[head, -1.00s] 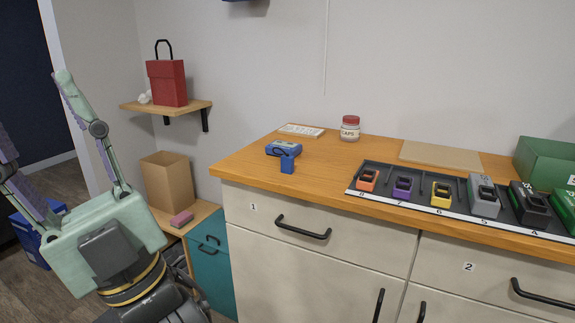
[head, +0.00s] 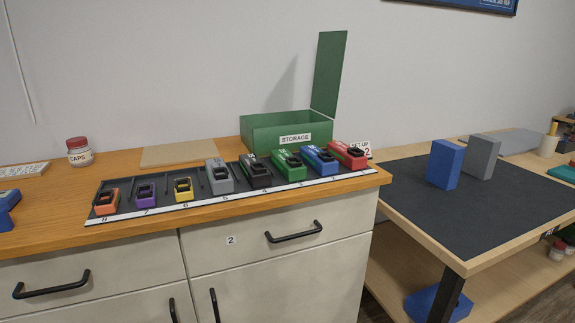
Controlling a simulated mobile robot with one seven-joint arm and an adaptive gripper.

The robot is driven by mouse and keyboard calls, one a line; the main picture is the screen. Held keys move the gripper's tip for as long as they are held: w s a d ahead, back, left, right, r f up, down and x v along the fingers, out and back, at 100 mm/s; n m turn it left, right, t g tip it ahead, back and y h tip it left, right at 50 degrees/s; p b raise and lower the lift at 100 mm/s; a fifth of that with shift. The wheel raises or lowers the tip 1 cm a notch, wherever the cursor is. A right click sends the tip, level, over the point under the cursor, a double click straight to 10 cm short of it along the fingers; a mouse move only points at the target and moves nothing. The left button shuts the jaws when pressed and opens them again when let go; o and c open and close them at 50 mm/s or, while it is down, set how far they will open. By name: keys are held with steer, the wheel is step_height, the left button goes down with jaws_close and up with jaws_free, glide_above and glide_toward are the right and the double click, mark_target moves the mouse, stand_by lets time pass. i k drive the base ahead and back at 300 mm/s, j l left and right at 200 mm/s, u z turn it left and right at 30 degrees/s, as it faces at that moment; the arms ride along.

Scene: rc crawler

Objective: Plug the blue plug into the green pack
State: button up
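A green pack (head: 288,163) sits in the black rack (head: 140,223) on the wooden counter, between a black pack (head: 255,167) and a blue pack (head: 320,160). Part of a blue object (head: 9,203) shows at the left edge of the head view, on the counter. It is cut off by the frame, so I cannot tell whether it is the blue plug. My gripper is not in view.
A red pack (head: 347,155), a grey pack (head: 219,176) and orange, purple and yellow pieces share the rack. Behind stands an open green STORAGE box (head: 262,140). At right, a dark-topped bench (head: 400,180) holds blue and grey blocks.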

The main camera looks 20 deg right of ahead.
mark_target(292, 168)
steer(key=j+z, duration=0.25)
steer(key=j, duration=0.7)
steer(key=j+z, duration=0.3)
steer(key=j, duration=0.65)
steer(key=i, duration=0.5)
